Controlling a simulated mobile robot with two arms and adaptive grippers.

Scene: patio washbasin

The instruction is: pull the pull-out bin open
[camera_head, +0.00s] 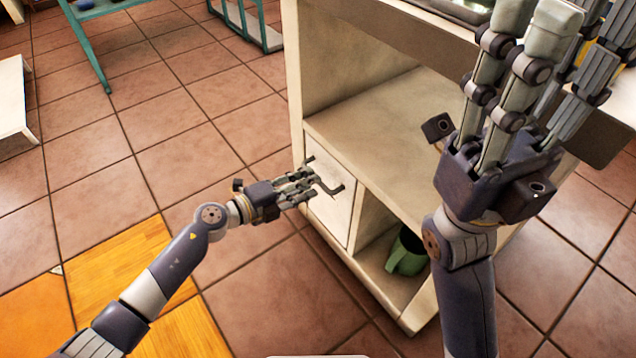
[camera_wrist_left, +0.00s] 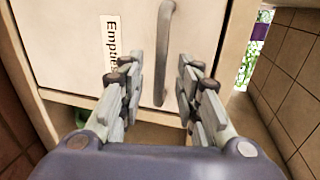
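The pull-out bin (camera_head: 332,205) has a cream front panel at the lower left of the cabinet; its front looks about flush with the cabinet frame. It also shows in the left wrist view (camera_wrist_left: 70,45), with a partly hidden label reading "Empties" (camera_wrist_left: 112,45). Its dark grey bar handle (camera_wrist_left: 163,65) stands upright in that view. My left gripper (camera_head: 318,183) is at the handle, its fingers spread to either side of it. In the left wrist view the left gripper (camera_wrist_left: 158,85) shows gaps beside the handle; I see no grip. My right gripper (camera_head: 570,40) is raised at the upper right, open and empty.
The cabinet shelf (camera_head: 375,125) above is bare. A teal-legged table (camera_head: 85,45) stands at the upper left. The tiled floor before the bin is clear apart from my arm.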

